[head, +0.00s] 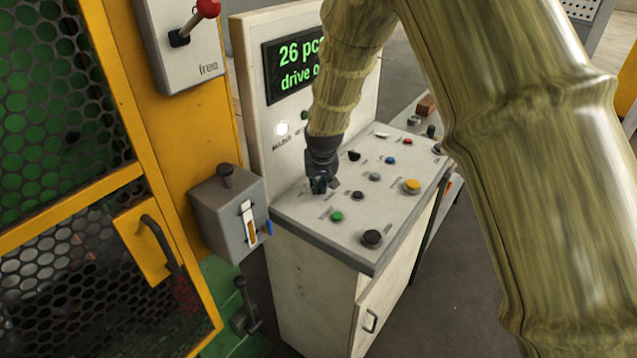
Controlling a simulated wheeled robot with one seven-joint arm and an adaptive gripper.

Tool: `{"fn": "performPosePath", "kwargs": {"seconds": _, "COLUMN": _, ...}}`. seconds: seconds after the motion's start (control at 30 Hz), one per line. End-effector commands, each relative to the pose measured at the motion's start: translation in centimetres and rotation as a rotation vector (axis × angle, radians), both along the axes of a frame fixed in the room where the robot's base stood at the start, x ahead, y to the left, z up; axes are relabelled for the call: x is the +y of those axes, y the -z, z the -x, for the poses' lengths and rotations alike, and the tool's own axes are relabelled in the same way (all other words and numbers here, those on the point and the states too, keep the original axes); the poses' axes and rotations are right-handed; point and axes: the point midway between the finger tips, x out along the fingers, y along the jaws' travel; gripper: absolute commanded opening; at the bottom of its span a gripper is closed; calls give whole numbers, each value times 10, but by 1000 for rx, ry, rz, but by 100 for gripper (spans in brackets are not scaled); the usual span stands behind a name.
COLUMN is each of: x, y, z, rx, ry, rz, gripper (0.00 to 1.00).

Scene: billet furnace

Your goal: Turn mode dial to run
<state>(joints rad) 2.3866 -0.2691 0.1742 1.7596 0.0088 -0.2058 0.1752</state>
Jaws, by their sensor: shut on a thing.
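The control panel (300,212) has a light grey sloping top on a white cabinet, in the middle of the head view. My gripper (320,186) points down at the panel's left part, below the display. It is shut on a small dark knob there, which I take to be the mode dial. The fingers cover most of it, so its pointer and setting cannot be seen. The small labels on the panel are too blurred to read.
Near the gripper are a green button (337,216), a small dark knob (357,195), a large black knob (372,237) and a yellow button (411,186). A display (292,70) stands behind. A grey box (226,215) and yellow-framed mesh guard (150,190) are at left.

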Motion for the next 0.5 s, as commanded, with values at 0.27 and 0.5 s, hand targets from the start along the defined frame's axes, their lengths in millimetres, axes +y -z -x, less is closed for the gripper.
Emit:
{"fn": "performPosePath", "kwargs": {"seconds": 0.27, "x": 0, "y": -2, "z": -2, "rx": -5, "ry": 1, "rz": -2, "gripper": 33}}
{"fn": "performPosePath", "kwargs": {"seconds": 0.5, "x": 0, "y": -1, "z": -1, "rx": -2, "ry": 1, "rz": -1, "gripper": 33}}
